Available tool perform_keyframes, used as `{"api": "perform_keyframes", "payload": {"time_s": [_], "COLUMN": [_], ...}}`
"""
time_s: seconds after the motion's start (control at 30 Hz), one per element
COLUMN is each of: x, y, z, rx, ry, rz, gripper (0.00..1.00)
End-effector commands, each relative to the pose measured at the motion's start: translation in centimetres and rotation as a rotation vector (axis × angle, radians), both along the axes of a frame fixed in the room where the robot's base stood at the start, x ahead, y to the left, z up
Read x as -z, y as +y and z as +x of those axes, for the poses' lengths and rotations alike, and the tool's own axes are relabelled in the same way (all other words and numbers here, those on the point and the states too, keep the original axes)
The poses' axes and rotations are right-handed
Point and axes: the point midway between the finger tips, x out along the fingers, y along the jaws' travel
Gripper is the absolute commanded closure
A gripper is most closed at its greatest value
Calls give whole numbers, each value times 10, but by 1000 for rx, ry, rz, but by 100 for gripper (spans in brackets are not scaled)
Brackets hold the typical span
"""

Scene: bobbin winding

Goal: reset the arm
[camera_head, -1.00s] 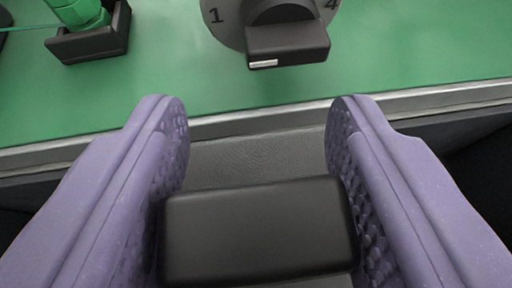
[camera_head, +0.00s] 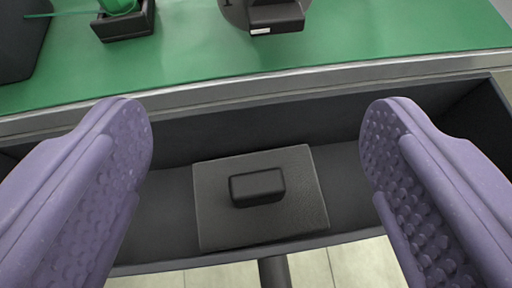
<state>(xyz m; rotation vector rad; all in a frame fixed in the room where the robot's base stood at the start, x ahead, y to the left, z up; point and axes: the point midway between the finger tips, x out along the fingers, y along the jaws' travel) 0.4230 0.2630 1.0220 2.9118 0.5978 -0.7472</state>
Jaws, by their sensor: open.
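My gripper (camera_head: 258,135) is open, with its two purple padded fingers spread wide at the left and right of the view. Nothing is between the fingertips. Below and between them, a dark square plate (camera_head: 228,228) with a black block-shaped handle (camera_head: 257,187) on top lies in a dark trough (camera_head: 165,225) along the front of the bench. The fingers are apart from the handle.
The green bench top (camera_head: 190,55) with a metal edge (camera_head: 250,85) lies beyond the trough. On it stand a black knob (camera_head: 277,17) on a grey dial, a green bobbin-like part (camera_head: 119,5) in a black holder (camera_head: 124,24), and a dark box (camera_head: 18,50). Pale floor tiles (camera_head: 355,265) show below.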

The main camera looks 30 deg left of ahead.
Motion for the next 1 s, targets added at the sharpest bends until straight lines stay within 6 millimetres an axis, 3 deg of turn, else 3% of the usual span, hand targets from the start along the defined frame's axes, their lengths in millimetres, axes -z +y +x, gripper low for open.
{"api": "perform_keyframes", "payload": {"time_s": [0.1, 0.27, 0.37, 0.47, 0.57, 0.63, 0.73, 0.87, 0.9, 1.0], "x": [-11, -15, -25, -62, -128, -184, -265, -366, -394, -452], "y": [-6, -10, -10, -11, -26, -48, -89, -152, -171, -212], "z": [-15, -23, -13, 18, 60, 85, 104, 101, 94, 70], "rx": [-1, 0, 8, 30, 59, 84, 125, 197, 223, 289], "ry": [0, 0, -1, -9, -31, -58, -104, -170, -188, -228], "rz": [0, 0, 19, 72, 129, 154, 164, 139, 126, 91], "gripper": [18, 18, 18, 18, 18, 18, 18, 18, 18, 18]}}
